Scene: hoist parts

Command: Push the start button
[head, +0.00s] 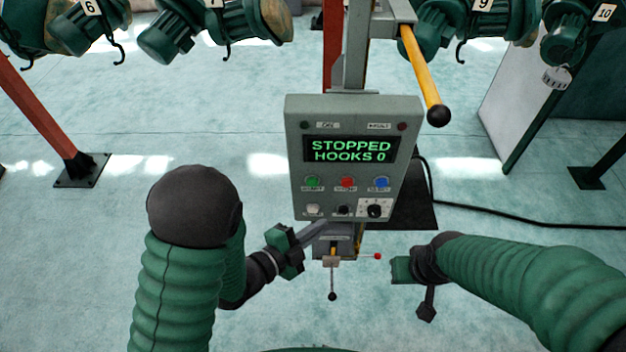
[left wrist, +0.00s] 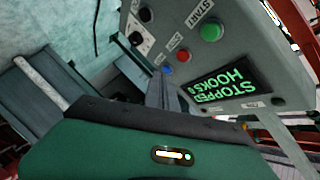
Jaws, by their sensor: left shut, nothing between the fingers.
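A grey control box (head: 345,211) faces me with a lit screen (head: 350,150) reading "STOPPED HOOKS 0". The green start button (head: 313,182) is the left one of the upper button row; in the left wrist view it is the green button (left wrist: 211,31) beside the word START. My left gripper (head: 322,229) is shut and empty, with its grey fingers just under the box's lower left part, below the start button and apart from it. My right gripper (head: 397,270) is to the lower right of the box; its fingers are too unclear to read.
A red button (head: 347,183) and a blue button (head: 381,183) sit beside the green one, with a black knob (head: 374,210) below. A yellow lever (head: 423,75) rises at the upper right. Small levers (head: 332,280) stick out under the box. Green hoist parts (head: 225,30) hang behind.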

